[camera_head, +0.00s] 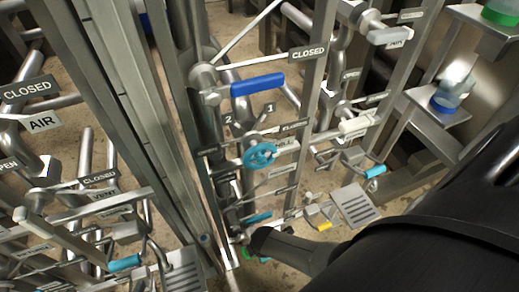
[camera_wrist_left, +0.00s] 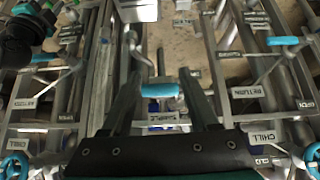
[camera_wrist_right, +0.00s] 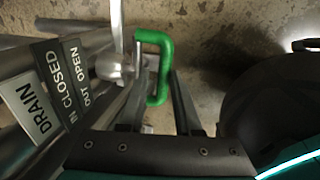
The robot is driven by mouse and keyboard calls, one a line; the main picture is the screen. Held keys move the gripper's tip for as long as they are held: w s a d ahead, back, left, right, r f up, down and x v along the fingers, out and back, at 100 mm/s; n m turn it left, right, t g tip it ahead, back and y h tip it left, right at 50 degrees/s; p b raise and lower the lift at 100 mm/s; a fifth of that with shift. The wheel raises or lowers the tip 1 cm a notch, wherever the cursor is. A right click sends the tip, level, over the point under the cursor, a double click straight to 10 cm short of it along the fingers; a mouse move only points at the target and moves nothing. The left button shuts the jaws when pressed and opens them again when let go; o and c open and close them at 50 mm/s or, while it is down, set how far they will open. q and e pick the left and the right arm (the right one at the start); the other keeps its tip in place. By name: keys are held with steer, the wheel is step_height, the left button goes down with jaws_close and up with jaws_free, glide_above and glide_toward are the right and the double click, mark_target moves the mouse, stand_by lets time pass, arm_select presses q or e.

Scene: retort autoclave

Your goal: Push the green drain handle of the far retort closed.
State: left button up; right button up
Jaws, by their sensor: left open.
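The green drain handle (camera_wrist_right: 164,70) is a bent loop at the end of a metal stem in the right wrist view. Its long side lies at the fingertips of my right gripper (camera_wrist_right: 157,85); whether they grip it is unclear. The handle juts out from its metal valve body (camera_wrist_right: 112,66). A small patch of green (camera_head: 248,253) shows low in the head view beside my right arm's dark end (camera_head: 262,240), which hides most of it. My left gripper (camera_wrist_left: 158,75) is open, with a teal handle (camera_wrist_left: 160,90) showing between its fingers; it is not visible in the head view.
A DRAIN plate (camera_wrist_right: 30,112) and plates reading IN CLOSED (camera_wrist_right: 58,82) and OUT OPEN (camera_wrist_right: 78,73) stand left of the handle. A blue lever (camera_head: 257,85), a teal handwheel (camera_head: 260,155) and pipes crowd the head view. Bare floor (camera_wrist_right: 215,30) lies beyond the handle.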

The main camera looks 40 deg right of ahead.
steer(key=shift+o, duration=0.3)
steer(key=shift+w+r, duration=0.1)
steer(key=shift+w, duration=0.05)
steer(key=shift+r+p, duration=0.3)
steer(key=shift+p, duration=0.05)
steer(key=shift+s+r+p, duration=0.2)
steer(key=shift+r+p, duration=0.35)
steer(key=shift+r, duration=0.05)
steer(key=shift+s+r+p, duration=0.2)
steer(key=shift+r+p, duration=0.3)
steer(key=shift+r, duration=0.05)
arm_select(q)
steer(key=s+a+f+g+y+p, duration=0.1)
steer(key=s+a+f+g+p, duration=0.1)
steer(key=s+f+p, duration=0.3)
steer(key=s+a+f+g+y+p, duration=0.1)
steer(key=s+a+f+g+p, duration=0.2)
steer(key=f, duration=1.1)
steer(key=shift+s+a+f+p, duration=0.25)
steer(key=shift+s+a+p, duration=0.65)
steer(key=shift+s+a, duration=0.5)
arm_select(e)
step_height(320, 180, up, 12)
steer(key=s, duration=0.2)
steer(key=shift+s+a, duration=0.25)
steer(key=shift+a, duration=0.1)
arm_select(q)
steer(key=shift+s+d, duration=0.1)
